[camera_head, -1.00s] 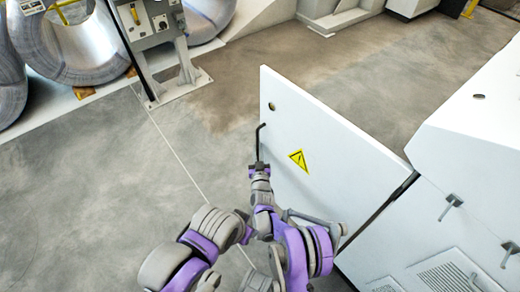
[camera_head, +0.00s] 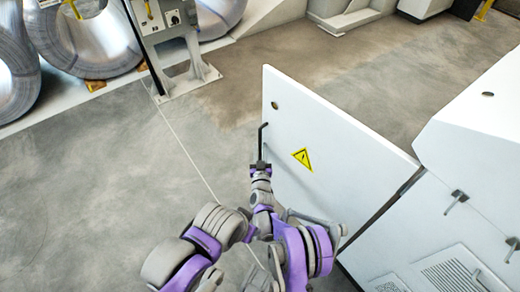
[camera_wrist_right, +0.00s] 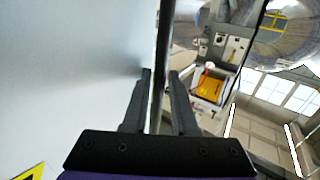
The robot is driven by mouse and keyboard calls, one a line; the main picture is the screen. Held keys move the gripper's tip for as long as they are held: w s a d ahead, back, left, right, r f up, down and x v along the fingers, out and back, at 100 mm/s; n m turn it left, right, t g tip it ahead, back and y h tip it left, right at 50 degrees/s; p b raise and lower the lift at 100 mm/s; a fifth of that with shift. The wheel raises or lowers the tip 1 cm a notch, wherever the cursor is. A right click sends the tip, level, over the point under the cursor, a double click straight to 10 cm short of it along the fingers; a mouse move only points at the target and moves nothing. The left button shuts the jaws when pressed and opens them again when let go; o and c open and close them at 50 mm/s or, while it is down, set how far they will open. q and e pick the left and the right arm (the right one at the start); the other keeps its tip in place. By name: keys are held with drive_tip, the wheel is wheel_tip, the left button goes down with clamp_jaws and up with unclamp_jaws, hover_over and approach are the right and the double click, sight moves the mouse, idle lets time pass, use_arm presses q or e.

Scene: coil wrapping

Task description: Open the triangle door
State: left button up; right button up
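The white door (camera_head: 330,150) with the yellow triangle warning sign (camera_head: 302,159) stands swung out from the white machine, its free edge to the left. A thin black bent handle (camera_head: 262,139) is near that free edge. My right gripper (camera_head: 260,167) is at the lower end of the handle. In the right wrist view, the two dark fingers of my right gripper (camera_wrist_right: 159,80) stand apart, one on each side of the dark handle bar, with narrow gaps showing. The door face (camera_wrist_right: 70,70) fills the left of that view. My left gripper is not in view.
The white machine body (camera_head: 455,225) with black latches and vents is at the right. Large wire coils (camera_head: 90,45) and a grey control stand (camera_head: 170,40) are at the upper left. The grey floor (camera_head: 90,180) left of the door is clear.

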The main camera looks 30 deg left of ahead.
drive_tip(key=p+v, duration=0.2)
drive_tip(key=v, duration=0.9)
drive_tip(key=shift+f, duration=0.1)
idle(0.5)
